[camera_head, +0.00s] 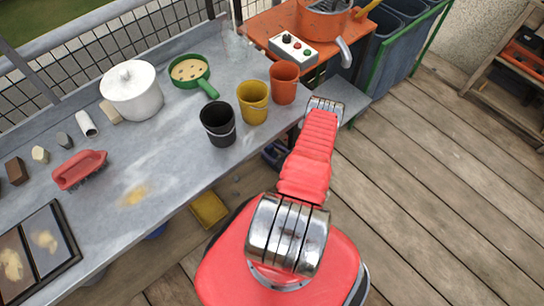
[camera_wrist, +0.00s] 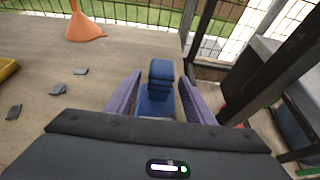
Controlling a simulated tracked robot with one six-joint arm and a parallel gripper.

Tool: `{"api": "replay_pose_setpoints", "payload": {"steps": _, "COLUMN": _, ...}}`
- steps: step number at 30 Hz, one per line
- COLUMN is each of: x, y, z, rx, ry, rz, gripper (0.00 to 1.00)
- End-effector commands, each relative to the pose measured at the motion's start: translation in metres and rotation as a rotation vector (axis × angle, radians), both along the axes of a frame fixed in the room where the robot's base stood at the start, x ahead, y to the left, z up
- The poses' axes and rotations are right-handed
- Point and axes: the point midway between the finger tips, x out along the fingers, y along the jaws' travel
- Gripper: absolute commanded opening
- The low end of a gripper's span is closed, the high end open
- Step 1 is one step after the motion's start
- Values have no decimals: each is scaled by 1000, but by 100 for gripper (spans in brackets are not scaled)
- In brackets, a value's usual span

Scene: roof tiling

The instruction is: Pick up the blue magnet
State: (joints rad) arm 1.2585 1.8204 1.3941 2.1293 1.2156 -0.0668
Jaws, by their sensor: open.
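The blue magnet (camera_wrist: 160,80) shows in the middle of the wrist view as a blue block with a ribbed upper part and a wider lower part. It stands on the wooden deck, between the two purple fingers of my gripper (camera_wrist: 160,92). The fingers are open, one on each side of it, with a narrow gap visible. Their contact with it cannot be made out. In the head view my red arm hides the gripper. A dark blue shape beside the arm under the bench edge is too obscured to name surely.
An orange funnel (camera_wrist: 86,28) stands on the deck, with several grey chips (camera_wrist: 58,89) and a yellow tray (camera_wrist: 7,70) to the left. A dark post (camera_wrist: 255,75) rises at right. The grey bench (camera_head: 165,170) carries buckets, a pot and a brush. Open deck (camera_head: 430,190) lies right.

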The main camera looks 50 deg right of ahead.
Motion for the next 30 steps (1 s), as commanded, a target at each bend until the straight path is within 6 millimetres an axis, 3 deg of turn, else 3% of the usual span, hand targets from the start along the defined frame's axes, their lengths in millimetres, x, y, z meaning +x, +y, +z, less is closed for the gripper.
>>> {"api": "replay_pose_setpoints", "payload": {"steps": 6, "x": 0, "y": 0, "z": 0, "rx": 0, "ry": 0, "rz": 1, "gripper": 48}}
{"api": "replay_pose_setpoints", "payload": {"steps": 26, "x": 0, "y": 0, "z": 0, "rx": -1, "ry": 0, "rz": 1, "gripper": 1}}
{"api": "replay_pose_setpoints", "payload": {"steps": 30, "x": 0, "y": 0, "z": 0, "rx": -1, "ry": 0, "rz": 1, "gripper": 0}}
